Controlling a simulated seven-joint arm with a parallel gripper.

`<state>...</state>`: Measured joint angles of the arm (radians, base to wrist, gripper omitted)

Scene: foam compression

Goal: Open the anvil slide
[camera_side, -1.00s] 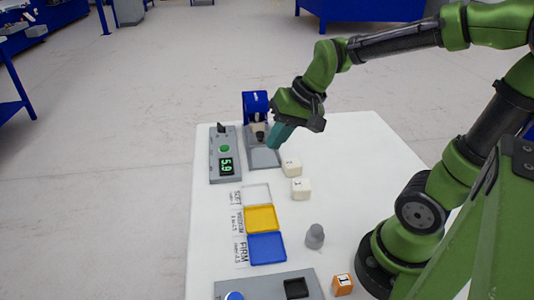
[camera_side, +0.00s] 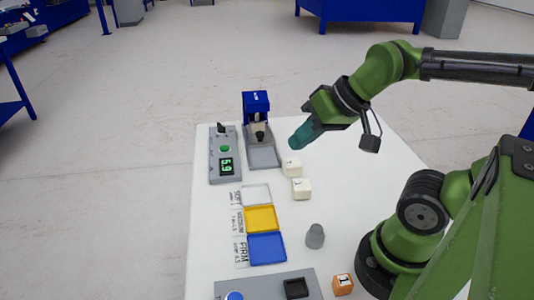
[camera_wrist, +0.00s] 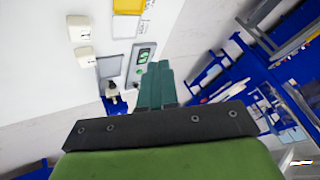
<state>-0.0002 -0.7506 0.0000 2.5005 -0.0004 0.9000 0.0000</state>
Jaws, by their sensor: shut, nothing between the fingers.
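The blue and grey press (camera_side: 256,104) stands at the far end of the white table. A grey flat slide plate (camera_side: 264,157) extends forward from its base, and a dark and pale piece (camera_side: 258,132) sits under the blue head. In the wrist view the plate (camera_wrist: 112,66) shows beyond my fingers. My gripper (camera_side: 299,142) has teal fingers pressed together with nothing between them. It is in the air to the right of the press, tilted down and left, apart from the slide. The wrist view shows the closed fingers (camera_wrist: 158,84) pointing up the picture.
A grey control box (camera_side: 224,155) reading 5.9 stands left of the press. Two white cubes (camera_side: 297,178) lie in front of it. White, yellow (camera_side: 261,219) and blue trays (camera_side: 266,248), a grey knob-shaped piece (camera_side: 315,236) and an orange block (camera_side: 343,285) are nearer.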

